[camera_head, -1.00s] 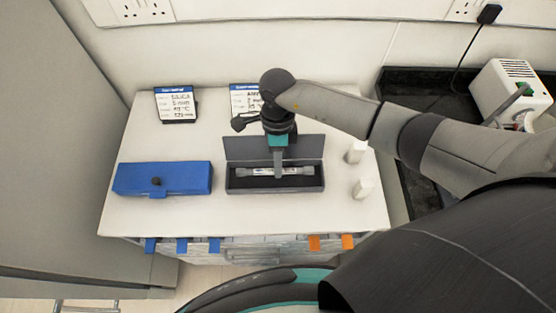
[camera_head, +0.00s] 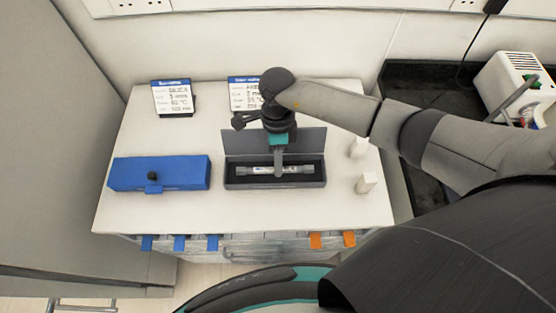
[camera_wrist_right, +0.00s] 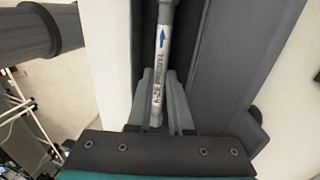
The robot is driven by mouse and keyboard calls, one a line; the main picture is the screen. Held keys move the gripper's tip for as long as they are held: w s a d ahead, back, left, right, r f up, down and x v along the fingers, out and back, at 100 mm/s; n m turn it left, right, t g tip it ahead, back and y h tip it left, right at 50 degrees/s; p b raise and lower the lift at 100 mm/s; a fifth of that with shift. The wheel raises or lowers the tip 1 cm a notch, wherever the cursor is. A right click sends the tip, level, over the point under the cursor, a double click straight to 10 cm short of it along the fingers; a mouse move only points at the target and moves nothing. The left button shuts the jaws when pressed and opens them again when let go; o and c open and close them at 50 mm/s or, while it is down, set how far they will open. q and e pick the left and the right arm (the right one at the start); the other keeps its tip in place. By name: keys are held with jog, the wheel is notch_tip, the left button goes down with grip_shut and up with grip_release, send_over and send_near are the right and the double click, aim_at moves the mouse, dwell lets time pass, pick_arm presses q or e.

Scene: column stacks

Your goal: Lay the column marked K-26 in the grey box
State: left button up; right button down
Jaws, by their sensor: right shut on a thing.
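The column (camera_head: 256,170) is a thin pale tube with a printed label. It lies level and lengthwise within the outline of the open grey box (camera_head: 240,184), over its dark inside; I cannot tell whether it touches the bottom. My right gripper (camera_head: 278,172) points down from above and is shut on the column's middle. In the right wrist view the column (camera_wrist_right: 161,60) runs between the two fingers, and its label reads about "-26 PHENYL" with a blue arrow; the first letter is unclear. The box's lid (camera_head: 308,143) stands open behind. My left gripper is not in view.
A closed blue box (camera_head: 190,173) with a dark knob lies to the left. Two small white blocks (camera_head: 366,183) stand to the right. Sign cards (camera_head: 173,97) stand at the back. The front left of the white tabletop (camera_head: 150,213) is clear.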

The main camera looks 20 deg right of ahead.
jog(key=shift+f, duration=0.15)
jog(key=c, duration=0.7)
grip_release()
jog(key=shift+c, duration=0.2)
jog(key=b+v, duration=0.1)
jog(key=v, duration=1.4)
jog(key=shift+w, duration=0.1)
